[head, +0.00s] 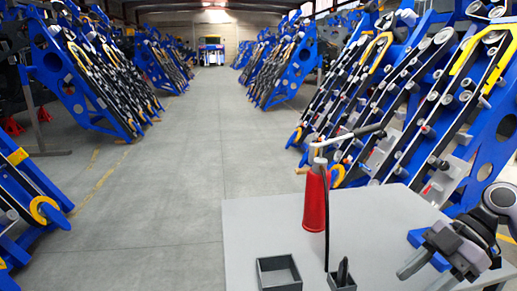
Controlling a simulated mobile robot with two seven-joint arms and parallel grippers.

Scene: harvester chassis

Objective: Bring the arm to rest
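My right gripper (411,252) is at the right, over the right part of the grey table (262,222). Its arm comes in from the right edge. One finger looks grey and the other blue, and their tips appear apart with nothing between them. The gripper is clear of the red bottle-shaped tool (315,200). I cannot tell how high it is above the tabletop. My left gripper is out of view.
The red tool stands upright, with a dark handle and a thin black hose. An empty square holder (279,273) and a smaller holder (342,284) with a dark pointed item sit at the front. Blue machine frames (400,105) rise behind the table. The aisle (190,130) is free.

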